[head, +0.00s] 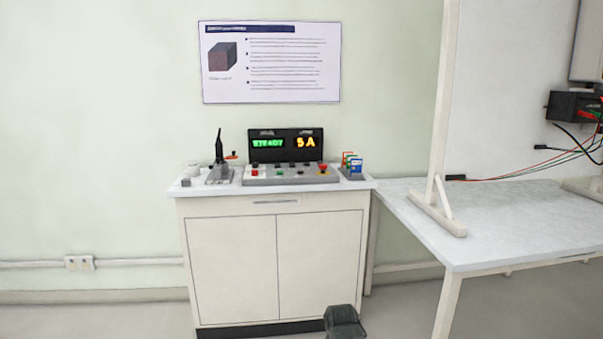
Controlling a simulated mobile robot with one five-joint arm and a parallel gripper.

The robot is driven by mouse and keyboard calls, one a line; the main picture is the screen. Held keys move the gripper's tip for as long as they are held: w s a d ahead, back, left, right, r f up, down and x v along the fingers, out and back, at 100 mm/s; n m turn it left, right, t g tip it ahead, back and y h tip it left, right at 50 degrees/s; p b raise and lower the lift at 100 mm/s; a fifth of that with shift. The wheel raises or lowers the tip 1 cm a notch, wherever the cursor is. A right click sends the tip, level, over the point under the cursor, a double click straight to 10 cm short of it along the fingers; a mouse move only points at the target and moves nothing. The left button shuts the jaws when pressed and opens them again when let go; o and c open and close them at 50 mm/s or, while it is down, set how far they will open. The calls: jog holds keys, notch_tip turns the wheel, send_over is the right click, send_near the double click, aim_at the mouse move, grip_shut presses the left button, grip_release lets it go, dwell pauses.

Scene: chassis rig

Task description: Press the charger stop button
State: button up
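The charger's grey control panel (290,179) lies on top of a white cabinet, with a black display unit (285,146) behind it. A red button (323,168) stands at the panel's right end. Labels are too small to read, so I cannot confirm which is the stop button. A dark grey part at the bottom edge seems to be my arm, far in front of the panel. No gripper fingers show.
The white cabinet (230,250) stands against the wall. A black handheld device (219,160) in a grey stand is left of the panel; a rack of coloured items (352,165) is right. A table (500,220) with a white upright (440,120) stands at right. Floor at left is clear.

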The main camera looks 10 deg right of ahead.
grip_shut()
jog(key=shift+a, duration=0.1)
dwell(1.3)
notch_tip(320, 180, up, 35)
jog(key=p, duration=3.5)
jog(key=shift+a, duration=0.1)
